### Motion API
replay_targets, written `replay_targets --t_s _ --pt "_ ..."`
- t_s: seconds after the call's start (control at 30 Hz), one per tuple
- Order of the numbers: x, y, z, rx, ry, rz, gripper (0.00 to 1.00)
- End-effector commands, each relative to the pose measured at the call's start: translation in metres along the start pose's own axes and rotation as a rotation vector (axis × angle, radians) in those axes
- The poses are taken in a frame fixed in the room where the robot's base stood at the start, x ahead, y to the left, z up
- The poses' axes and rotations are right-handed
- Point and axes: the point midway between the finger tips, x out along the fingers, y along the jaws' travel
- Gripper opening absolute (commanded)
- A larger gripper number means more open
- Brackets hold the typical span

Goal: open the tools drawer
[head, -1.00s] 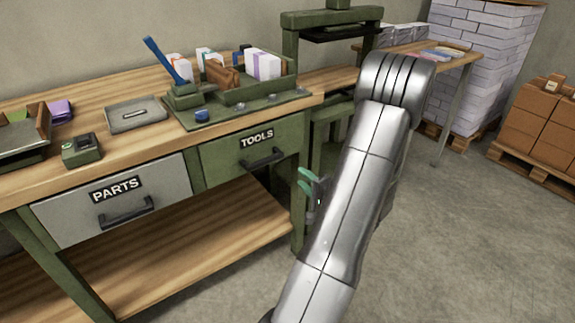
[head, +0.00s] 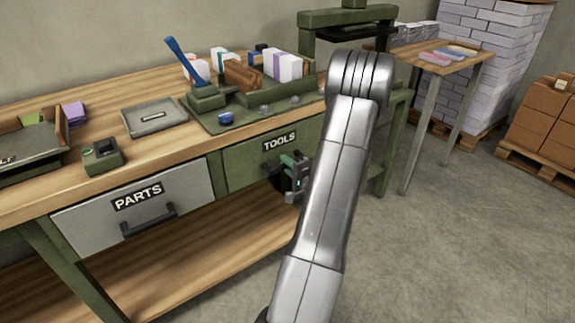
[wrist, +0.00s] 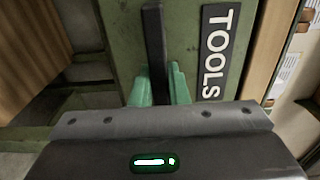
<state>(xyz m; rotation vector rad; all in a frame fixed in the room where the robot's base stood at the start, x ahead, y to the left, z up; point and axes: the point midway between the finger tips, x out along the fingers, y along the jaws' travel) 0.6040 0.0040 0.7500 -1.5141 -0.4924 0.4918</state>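The tools drawer (head: 240,166) is a green front with a black TOOLS label under the bench top, and it looks closed. Its label also shows in the wrist view (wrist: 214,50). Its dark handle (wrist: 154,40) runs upright in the wrist view. My gripper (wrist: 159,88) is at the handle, with one green finger on each side of the bar. Little or no gap shows between fingers and bar, but I cannot tell whether they press on it. In the head view my gripper (head: 291,164) is partly hidden behind my arm, and it covers most of the handle.
A grey parts drawer (head: 90,225) is to the left, closed. The wooden bench top (head: 150,148) holds a tray (head: 165,125), a small green device (head: 102,156) and a green organizer. A lower shelf (head: 185,240) lies below the drawers.

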Motion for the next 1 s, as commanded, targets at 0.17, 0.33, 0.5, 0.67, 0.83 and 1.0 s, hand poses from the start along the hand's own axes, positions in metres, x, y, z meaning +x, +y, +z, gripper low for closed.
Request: replay_targets --t_s 0.17,0.33,0.5,0.67,0.83,1.0 --pt "0.0 0.0 0.0 0.0 0.0 0.001 0.0" --pt "-0.003 0.001 0.0 0.0 0.001 0.001 0.0" --pt "-0.019 0.004 -0.001 -0.001 0.003 0.002 0.0" --pt "-0.051 0.005 -0.001 -0.001 0.006 0.001 0.0" --pt "-0.097 0.006 -0.001 -0.001 0.008 0.001 0.0" --pt "-0.144 0.005 -0.001 -0.003 0.008 0.001 0.0"
